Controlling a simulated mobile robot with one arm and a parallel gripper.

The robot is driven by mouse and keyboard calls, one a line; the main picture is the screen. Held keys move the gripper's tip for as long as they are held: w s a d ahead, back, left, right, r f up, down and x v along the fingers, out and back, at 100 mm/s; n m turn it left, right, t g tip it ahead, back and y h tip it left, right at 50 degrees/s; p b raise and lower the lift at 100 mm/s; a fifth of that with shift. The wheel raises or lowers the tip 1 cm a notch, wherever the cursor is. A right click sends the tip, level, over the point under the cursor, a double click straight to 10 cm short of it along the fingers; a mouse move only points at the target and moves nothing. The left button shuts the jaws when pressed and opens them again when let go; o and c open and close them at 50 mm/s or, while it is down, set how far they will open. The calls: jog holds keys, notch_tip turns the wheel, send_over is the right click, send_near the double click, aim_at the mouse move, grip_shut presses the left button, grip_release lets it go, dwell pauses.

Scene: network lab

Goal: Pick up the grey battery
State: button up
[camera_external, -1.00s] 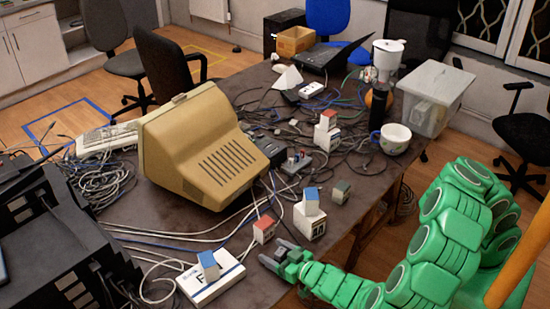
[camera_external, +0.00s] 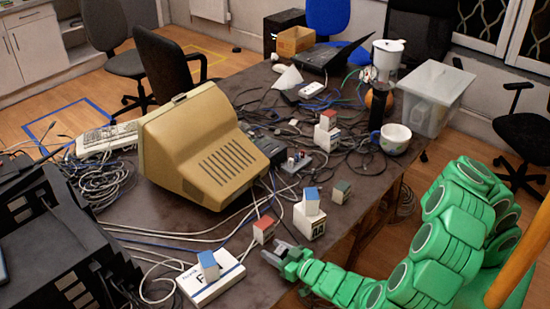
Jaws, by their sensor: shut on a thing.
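My green gripper (camera_external: 274,252) reaches in from the right, low over the near part of the dark table. Its grey fingers point left and are shut on a small grey thing between them, which looks like the grey battery (camera_external: 279,253). The battery is mostly hidden by the fingers and too small to make out clearly. I cannot tell whether it is touching the table or lifted clear of it.
A small red-topped block (camera_external: 264,230) stands just behind the fingers. A white box with a blue-topped block (camera_external: 311,203) is to the right. A flat white box (camera_external: 212,278) with another blue-topped block is to the left. Cables and a beige monitor (camera_external: 205,150) fill the table behind.

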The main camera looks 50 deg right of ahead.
notch_tip(320, 180, up, 9)
dwell(0.6)
